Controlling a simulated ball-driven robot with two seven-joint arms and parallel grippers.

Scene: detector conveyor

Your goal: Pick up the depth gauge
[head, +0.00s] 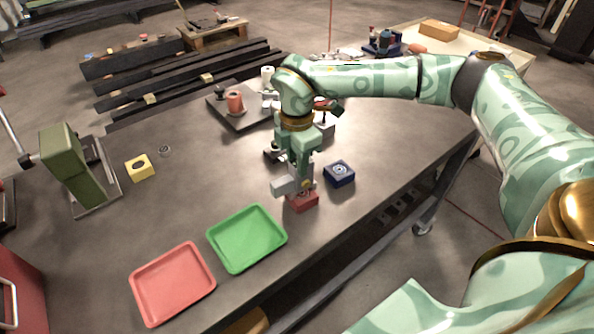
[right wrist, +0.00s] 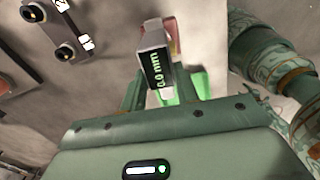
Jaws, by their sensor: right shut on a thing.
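The depth gauge (right wrist: 155,68) is a grey device with a dark display reading "0.0 mm" in green in the right wrist view. In the head view its light grey body (head: 286,187) shows below my right gripper (head: 301,176). My right gripper (right wrist: 168,88) is shut on the gauge. The gauge is just over or beside a red block (head: 304,202); I cannot tell whether they touch. The gripper's fingers partly hide the gauge. My left gripper is not in view.
A navy block (head: 339,174) stands close to the right of the gripper. A green tray (head: 215,240) and a red tray (head: 140,303) lie toward the front. A yellow block (head: 130,174) and a green stand (head: 68,165) are at left. The table's middle left is clear.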

